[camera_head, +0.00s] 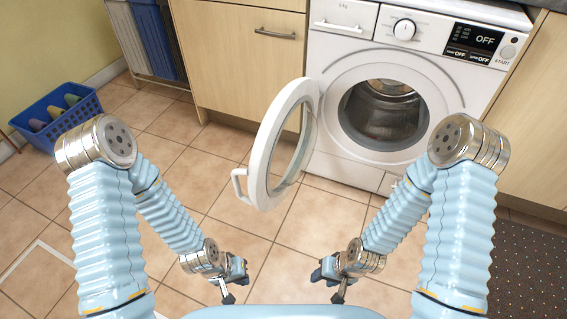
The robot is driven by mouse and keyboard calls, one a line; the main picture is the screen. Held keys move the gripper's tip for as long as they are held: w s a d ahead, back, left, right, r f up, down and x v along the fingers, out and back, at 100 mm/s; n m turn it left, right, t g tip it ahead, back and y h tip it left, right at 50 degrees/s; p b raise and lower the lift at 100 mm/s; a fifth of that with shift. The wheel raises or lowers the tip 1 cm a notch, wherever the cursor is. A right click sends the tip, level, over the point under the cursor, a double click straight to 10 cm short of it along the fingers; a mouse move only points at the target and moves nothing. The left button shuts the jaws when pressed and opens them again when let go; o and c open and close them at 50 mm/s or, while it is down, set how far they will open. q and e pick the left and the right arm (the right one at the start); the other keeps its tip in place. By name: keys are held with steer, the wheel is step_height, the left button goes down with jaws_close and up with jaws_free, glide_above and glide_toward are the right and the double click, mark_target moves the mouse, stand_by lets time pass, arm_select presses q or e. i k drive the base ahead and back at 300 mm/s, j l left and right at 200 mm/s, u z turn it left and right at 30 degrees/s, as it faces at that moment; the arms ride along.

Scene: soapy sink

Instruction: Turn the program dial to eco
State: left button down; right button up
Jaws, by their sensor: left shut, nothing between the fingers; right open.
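The program dial (405,29) is a round white knob on the upper front panel of the white washing machine (336,85). The labels around it are too small to read. A black display (474,43) to its right reads OFF in several places. My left gripper (229,298) is low in front of my body, shut and empty. My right gripper (338,297) is also low, open and empty. Both are far from the dial and touch nothing.
The washer's round door (262,150) stands wide open to the left, and the drum (383,112) looks empty. A START button (508,51) is at the panel's right. A blue basket (62,113) stands at far left, a dark mat (530,265) at lower right. Tiled floor is clear between.

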mark_target(405, 30)
steer(key=k+z, duration=0.35)
steer(key=k+l+z, duration=0.15)
steer(key=z, duration=0.2)
steer(key=k+l+z, duration=0.2)
steer(key=k+z, duration=0.2)
steer(key=i+j+z, duration=0.15)
steer(key=j+z, duration=0.2)
steer(key=j, duration=0.7)
steer(key=j+z, duration=0.3)
steer(key=j, duration=2.45)
steer(key=k, duration=0.05)
